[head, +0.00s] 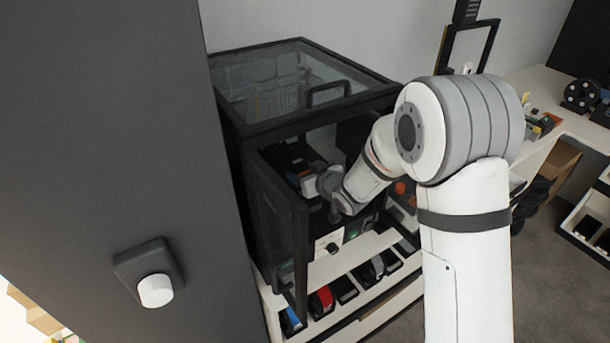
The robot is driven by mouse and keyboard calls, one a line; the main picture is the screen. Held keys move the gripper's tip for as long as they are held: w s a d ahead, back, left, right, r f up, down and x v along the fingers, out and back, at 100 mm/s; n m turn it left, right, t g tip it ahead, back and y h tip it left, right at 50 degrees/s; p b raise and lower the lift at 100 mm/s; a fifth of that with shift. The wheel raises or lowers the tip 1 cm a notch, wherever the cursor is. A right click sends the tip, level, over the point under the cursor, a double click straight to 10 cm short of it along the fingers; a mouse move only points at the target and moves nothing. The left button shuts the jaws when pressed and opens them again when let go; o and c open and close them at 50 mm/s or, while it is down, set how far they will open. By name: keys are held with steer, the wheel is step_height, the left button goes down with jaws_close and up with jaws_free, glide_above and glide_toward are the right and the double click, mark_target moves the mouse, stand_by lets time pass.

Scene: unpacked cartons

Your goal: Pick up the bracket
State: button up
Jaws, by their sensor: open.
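My white arm reaches through the open front of a black-framed machine (300,128) with a clear top. My gripper (306,184) is inside it, low over the dark bed, and is open. The fingers are small and dim, and the wrist covers part of the bed. I cannot make out the bracket for certain. A small orange-red patch (304,173) shows beside the gripper, but I cannot tell what it belongs to or whether the fingers touch it.
The machine's dark door (276,225) stands open on the left. A large dark panel (110,130) with a white knob (156,290) fills the left side. Below, a shelf holds several bins, one red (321,301). A white worktable (545,90) is at right.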

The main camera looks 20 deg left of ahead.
steer(key=shift+x, duration=1.2)
steer(key=c, duration=1)
steer(key=shift+c, duration=0.2)
steer(key=shift+r, duration=0.1)
